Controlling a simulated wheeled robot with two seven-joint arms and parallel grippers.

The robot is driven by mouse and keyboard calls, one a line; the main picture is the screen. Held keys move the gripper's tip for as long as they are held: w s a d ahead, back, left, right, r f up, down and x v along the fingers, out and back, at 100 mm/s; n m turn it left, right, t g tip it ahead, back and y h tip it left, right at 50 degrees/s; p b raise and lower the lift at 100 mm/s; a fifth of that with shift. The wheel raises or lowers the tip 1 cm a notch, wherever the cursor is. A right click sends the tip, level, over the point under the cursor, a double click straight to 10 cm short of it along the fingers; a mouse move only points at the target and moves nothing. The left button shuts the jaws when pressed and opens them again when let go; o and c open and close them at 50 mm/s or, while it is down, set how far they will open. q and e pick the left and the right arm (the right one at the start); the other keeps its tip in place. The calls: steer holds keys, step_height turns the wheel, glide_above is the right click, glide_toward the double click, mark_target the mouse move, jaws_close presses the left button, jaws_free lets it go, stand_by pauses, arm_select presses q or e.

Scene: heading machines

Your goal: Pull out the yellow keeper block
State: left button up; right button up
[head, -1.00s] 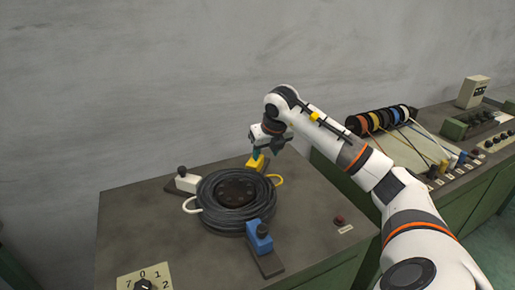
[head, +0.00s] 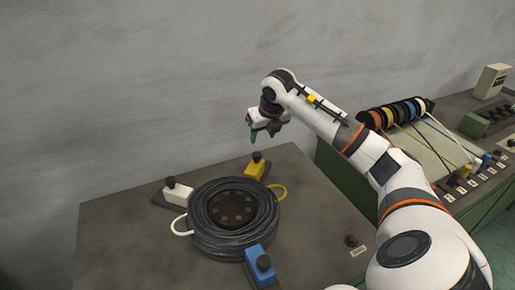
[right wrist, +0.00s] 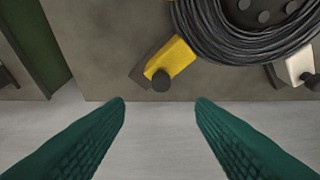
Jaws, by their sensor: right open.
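The yellow keeper block (head: 255,168), with a dark knob on top, stands at the back edge of the cable coil (head: 213,232). In the right wrist view the yellow keeper block (right wrist: 172,58) lies just beyond the fingertips, on a dark base plate. My right gripper (head: 254,137) is above and slightly behind the block, fingers pointing down, apart from it. In the right wrist view its green fingers (right wrist: 160,102) are wide apart with nothing between them. My left gripper is not in view.
A white keeper block (head: 178,191) stands left of the coil and a blue one (head: 259,262) at its front. A red button (head: 351,240) is on the table's right. A rack of coloured spools (head: 395,113) stands on the bench at right.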

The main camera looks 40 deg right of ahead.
steer(key=p, duration=0.1)
glide_above(257, 154)
steer(key=s, duration=0.3)
steer(key=f, duration=0.3)
steer(key=a+f, duration=0.1)
steer(key=shift+w+f, duration=0.25)
steer(key=shift+f, duration=0.05)
steer(key=x, duration=0.4)
steer(key=shift+w+d+f+p, duration=0.1)
steer(key=shift+w+d+p, duration=0.1)
steer(key=shift+d+p, duration=0.1)
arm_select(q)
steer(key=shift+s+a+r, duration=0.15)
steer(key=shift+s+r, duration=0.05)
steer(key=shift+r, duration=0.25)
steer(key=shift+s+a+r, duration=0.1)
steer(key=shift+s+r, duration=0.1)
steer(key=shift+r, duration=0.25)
arm_select(e)
steer(key=shift+w+f, duration=0.2)
steer(key=shift+f, duration=0.4)
jaws_close()
